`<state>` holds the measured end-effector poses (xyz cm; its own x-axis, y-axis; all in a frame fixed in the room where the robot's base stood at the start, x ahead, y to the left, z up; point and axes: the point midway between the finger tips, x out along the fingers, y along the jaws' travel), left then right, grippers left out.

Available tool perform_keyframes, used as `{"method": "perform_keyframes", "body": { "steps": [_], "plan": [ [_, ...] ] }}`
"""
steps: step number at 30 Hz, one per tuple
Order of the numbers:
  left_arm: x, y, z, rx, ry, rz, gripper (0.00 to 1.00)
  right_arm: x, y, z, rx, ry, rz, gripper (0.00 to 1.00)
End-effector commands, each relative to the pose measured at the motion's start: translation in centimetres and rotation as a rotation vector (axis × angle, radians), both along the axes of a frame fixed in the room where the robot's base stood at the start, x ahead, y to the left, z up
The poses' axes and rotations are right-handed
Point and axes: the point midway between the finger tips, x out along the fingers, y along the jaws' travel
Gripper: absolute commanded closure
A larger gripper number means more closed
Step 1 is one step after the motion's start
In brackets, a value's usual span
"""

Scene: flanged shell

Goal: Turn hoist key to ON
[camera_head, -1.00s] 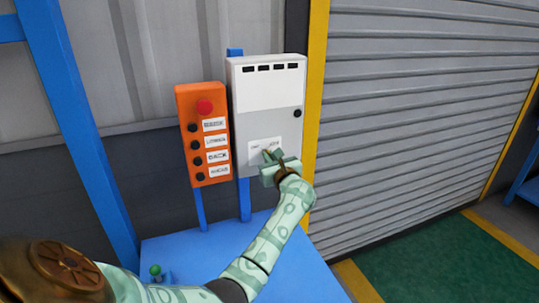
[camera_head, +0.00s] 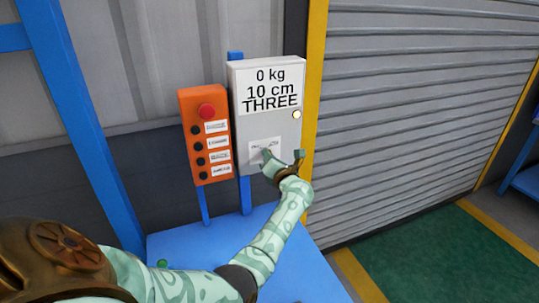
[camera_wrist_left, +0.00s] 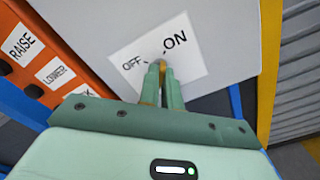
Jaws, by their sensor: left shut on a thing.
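The hoist key (camera_wrist_left: 163,66) is a small brass-coloured piece on the white OFF/ON label (camera_wrist_left: 185,45) in the left wrist view. Its tip is mostly hidden between my fingers. My left gripper (camera_wrist_left: 161,85) is shut on the key, at the lower front of the grey control box (camera_head: 283,129). In the head view the left gripper (camera_head: 267,156) covers part of the label. The box's screen (camera_head: 269,90) reads "0 kg", "10 cm", "THREE", and the round lamp (camera_head: 297,114) is lit pale. My right gripper is not in view.
An orange button panel (camera_head: 207,141) with a red knob (camera_head: 206,111) and several black buttons stands left of the box. A blue table (camera_head: 185,246) lies below. A yellow post (camera_head: 313,110) and grey roller shutter (camera_head: 410,90) are to the right.

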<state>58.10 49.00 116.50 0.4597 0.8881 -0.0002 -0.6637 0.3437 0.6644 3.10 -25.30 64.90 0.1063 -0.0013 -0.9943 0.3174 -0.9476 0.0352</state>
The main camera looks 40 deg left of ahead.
Motion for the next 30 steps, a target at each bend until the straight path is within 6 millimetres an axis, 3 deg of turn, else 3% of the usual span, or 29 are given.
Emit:
{"method": "perform_keyframes", "body": {
  "steps": [20, 21, 23, 30],
  "plan": [
    [0.03, -0.06, -0.06, 0.026, 0.054, -0.002, 1.0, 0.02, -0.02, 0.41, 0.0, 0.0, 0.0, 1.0],
    [0.03, -0.06, -0.06, 0.026, 0.054, -0.002, 0.86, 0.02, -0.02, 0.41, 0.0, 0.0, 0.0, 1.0],
    [0.03, -0.06, -0.06, 0.026, 0.054, -0.002, 0.73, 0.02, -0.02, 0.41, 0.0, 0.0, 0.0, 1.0],
    [0.02, -0.03, -0.03, 0.027, 0.053, -0.001, 0.73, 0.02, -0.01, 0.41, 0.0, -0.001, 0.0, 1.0]
  ]
}}
